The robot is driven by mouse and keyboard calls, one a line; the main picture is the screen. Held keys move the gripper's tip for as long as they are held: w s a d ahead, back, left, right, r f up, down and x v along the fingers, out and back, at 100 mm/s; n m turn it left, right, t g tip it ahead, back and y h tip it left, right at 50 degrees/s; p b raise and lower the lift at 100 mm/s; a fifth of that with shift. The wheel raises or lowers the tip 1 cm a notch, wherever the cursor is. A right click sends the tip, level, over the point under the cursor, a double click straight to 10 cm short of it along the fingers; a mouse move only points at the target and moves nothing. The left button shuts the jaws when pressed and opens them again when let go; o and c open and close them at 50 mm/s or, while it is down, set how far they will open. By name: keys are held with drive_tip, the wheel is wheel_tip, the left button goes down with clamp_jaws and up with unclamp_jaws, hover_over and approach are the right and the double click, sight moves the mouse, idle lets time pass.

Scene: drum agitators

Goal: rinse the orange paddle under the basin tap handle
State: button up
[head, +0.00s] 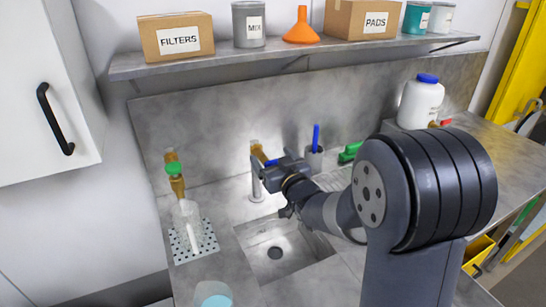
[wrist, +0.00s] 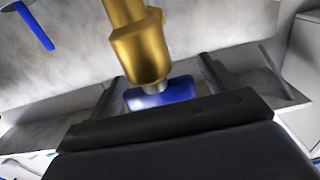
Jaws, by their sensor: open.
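My gripper (head: 270,165) is open at the basin tap, above the back edge of the sink basin (head: 302,266). In the wrist view my gripper (wrist: 162,72) has its two dark fingers apart, with the blue tap handle (wrist: 178,92) between them. The brass tap body (wrist: 140,45) stands in front of the handle. Whether the fingers touch the handle I cannot tell. In the head view the brass top of the tap (head: 256,149) shows behind my gripper. I see no orange paddle in either view.
A cup with a blue stick (head: 316,137) and a green item (head: 349,152) stand behind my arm. A shelf (head: 215,64) holds boxes and an orange funnel (head: 301,28).

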drive_tip(key=shift+c, duration=0.4)
drive_tip(key=c, duration=0.9)
drive_tip(key=shift+y, duration=0.3)
drive_tip(key=shift+n+g+y, duration=0.4)
drive_tip(key=shift+n+y, duration=0.2)
drive_tip(key=shift+s+a+n+g+y, duration=0.1)
drive_tip(key=shift+a+n+g+y, duration=0.1)
drive_tip(key=shift+n+g+y, duration=1.05)
drive_tip(key=shift+t, duration=0.25)
drive_tip(key=o, duration=1)
